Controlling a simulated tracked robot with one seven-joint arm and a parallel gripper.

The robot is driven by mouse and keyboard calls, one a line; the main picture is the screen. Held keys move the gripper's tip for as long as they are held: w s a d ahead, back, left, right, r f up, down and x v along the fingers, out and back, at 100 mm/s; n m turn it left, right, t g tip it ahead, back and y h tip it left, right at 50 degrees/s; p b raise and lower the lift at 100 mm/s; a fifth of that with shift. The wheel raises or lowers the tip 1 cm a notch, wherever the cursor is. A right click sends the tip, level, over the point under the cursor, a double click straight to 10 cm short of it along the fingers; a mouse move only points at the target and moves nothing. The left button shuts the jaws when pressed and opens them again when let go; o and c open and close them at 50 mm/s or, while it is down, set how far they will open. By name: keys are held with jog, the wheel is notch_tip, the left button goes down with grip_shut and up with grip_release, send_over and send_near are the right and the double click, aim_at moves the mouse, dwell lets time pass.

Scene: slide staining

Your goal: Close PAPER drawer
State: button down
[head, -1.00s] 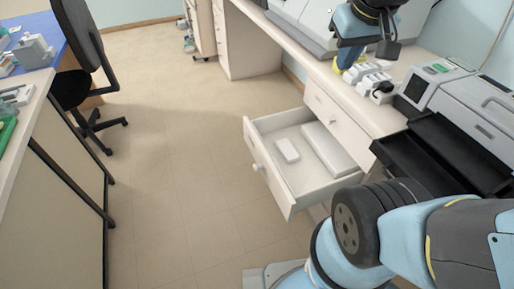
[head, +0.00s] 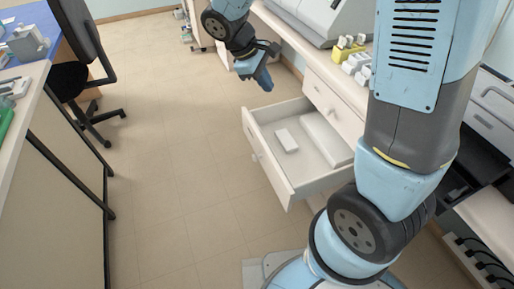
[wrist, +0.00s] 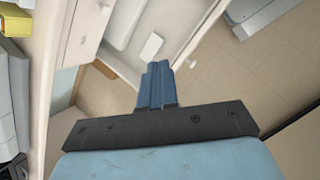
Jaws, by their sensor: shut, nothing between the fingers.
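The open drawer (head: 262,168) is pulled well out of the white cabinet below the counter. A small white box (head: 286,141) and a longer white block (head: 325,140) lie inside it. A round knob (head: 254,157) sits on its front. No label is readable. My gripper (head: 266,84) is shut and empty, above and beyond the drawer's far side, apart from it in the head view. In the wrist view my gripper (wrist: 157,70) points toward the drawer, with the white box (wrist: 152,46) showing just past the fingertips.
A closed drawer (head: 330,107) is in the cabinet beside the open one. Small white items (head: 357,65) and a yellow item (head: 345,47) stand on the counter. A black chair (head: 85,85) is at the left. The floor (head: 180,160) before the drawer is clear.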

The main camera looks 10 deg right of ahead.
jog(key=a+f+n+h, duration=0.2)
jog(key=a+f+n, duration=0.3)
jog(key=a+f, duration=0.5)
jog(key=n+t+h, duration=0.2)
jog(key=n, duration=0.3)
send_near(264, 149)
notch_tip(264, 149, down, 5)
jog(key=d, duration=0.3)
jog(key=shift+w+d+r, duration=0.2)
jog(key=shift+w+d, duration=0.4)
jog(key=shift+d, duration=0.05)
jog(key=shift+d, duration=0.1)
jog(key=shift+w, duration=0.1)
